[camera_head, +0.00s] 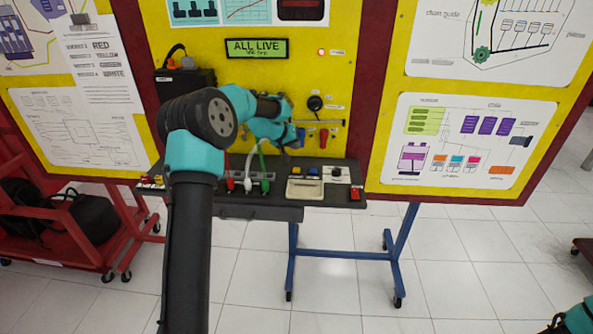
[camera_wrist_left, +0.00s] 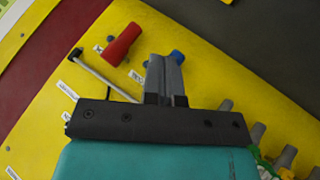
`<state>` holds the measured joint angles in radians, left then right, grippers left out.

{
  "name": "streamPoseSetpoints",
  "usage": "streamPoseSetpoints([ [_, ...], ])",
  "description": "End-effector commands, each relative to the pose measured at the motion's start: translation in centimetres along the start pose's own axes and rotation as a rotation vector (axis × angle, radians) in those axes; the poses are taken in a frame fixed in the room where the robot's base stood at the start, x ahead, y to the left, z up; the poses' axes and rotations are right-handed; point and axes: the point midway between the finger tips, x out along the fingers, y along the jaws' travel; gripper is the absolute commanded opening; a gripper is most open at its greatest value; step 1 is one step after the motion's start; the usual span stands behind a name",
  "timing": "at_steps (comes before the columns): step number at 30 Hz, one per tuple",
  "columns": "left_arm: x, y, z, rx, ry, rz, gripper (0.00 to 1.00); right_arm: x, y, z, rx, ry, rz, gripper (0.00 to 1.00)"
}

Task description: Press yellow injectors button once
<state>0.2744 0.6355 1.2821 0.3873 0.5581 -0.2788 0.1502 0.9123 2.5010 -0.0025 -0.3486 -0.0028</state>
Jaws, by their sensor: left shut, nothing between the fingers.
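My left gripper (camera_head: 291,146) is shut and empty in front of the yellow trainer board, just above the dark ledge. In the left wrist view its closed fingers (camera_wrist_left: 166,75) point at the board, beside a blue handle (camera_wrist_left: 178,57) and a red handle (camera_wrist_left: 122,45). A small yellow button (camera_head: 297,170) appears on the ledge, next to a blue one (camera_head: 314,171); their labels are too small to read. The yellow button does not show in the left wrist view. A teal part of my right arm shows at the bottom right corner; its gripper is out of view.
The ledge (camera_head: 285,210) also carries red, white and green levers (camera_head: 247,172) left of the buttons and a red switch (camera_head: 356,194) at right. The red handle (camera_head: 323,138) hangs on the board above. A green display (camera_head: 257,49) reads "ALL LIVE".

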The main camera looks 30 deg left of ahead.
Motion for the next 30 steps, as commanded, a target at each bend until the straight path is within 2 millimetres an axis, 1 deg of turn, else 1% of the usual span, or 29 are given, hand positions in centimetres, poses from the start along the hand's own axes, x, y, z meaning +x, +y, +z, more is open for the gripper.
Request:
streamPoseSetpoints([
  [16,4.3,-3.1,3.1,-0.002,-0.001,0.000,0.00,0.0,0.0,0.0,0.000,0.000,0.000,0.00],
  [22,5.0,-3.7,3.6,-0.001,0.000,-0.001,0.00,0.0,0.0,0.0,0.000,0.000,0.000,0.00],
  [30,5.0,-3.7,3.7,0.000,0.000,-0.001,0.00,0.0,0.0,0.0,0.000,0.000,0.000,0.00],
])
